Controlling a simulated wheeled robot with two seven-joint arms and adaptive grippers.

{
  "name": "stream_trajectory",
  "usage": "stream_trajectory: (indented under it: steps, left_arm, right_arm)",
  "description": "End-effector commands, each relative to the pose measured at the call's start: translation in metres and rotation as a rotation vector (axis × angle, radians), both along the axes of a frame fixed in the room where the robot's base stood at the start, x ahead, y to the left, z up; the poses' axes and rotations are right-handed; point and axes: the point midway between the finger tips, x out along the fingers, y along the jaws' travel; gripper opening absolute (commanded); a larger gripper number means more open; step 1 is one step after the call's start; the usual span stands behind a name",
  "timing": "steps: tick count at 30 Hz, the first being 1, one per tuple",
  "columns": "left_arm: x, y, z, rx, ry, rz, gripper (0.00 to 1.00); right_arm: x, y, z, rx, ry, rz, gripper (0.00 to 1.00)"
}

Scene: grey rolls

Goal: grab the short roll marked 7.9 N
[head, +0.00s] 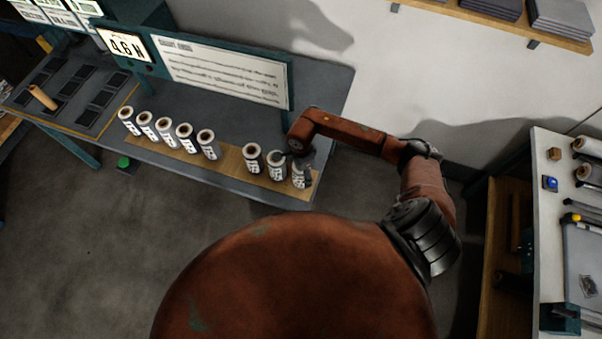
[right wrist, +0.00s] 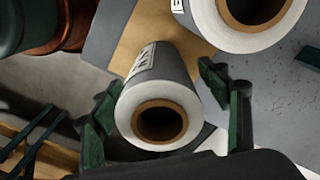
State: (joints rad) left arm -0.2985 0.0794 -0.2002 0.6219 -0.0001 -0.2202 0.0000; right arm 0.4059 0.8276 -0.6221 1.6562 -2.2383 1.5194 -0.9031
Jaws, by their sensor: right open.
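Several short grey rolls with white labels stand upright in a row on a wooden strip (head: 228,157) along the bench's front edge. The label figures are too small to read in the head view, so I cannot tell which roll is marked 7.9 N. My right gripper (head: 303,163) is at the rightmost roll (head: 298,178) and partly covers it. In the right wrist view my right gripper (right wrist: 163,105) is open, with its green-padded fingers on either side of a roll (right wrist: 160,100). That roll's label is only partly visible. My left gripper is not in view.
A neighbouring roll (right wrist: 248,20) is close by at the upper right of the wrist view. A sign reading 4.6 N (head: 124,45) and a text board (head: 225,72) stand behind the row. A brown roll (head: 42,97) lies at the left. A side table (head: 550,200) is at right.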

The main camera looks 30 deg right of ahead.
Motion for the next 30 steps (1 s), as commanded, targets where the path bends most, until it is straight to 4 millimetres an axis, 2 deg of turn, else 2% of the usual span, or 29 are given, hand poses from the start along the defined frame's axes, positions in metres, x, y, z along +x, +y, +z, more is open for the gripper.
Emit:
stream_trajectory:
  steps: [3,24,30]
  left_arm:
    - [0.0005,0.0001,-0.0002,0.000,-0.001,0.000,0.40]
    - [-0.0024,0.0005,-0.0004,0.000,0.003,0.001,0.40]
    - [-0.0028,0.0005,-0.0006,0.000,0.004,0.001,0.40]
  right_arm:
    - [0.0000,-0.0002,0.0000,0.000,0.000,0.000,0.68]
    - [0.0001,-0.0003,0.0005,0.000,0.000,-0.001,0.20]
    - [0.0003,-0.0002,0.0008,0.001,-0.001,-0.001,0.20]
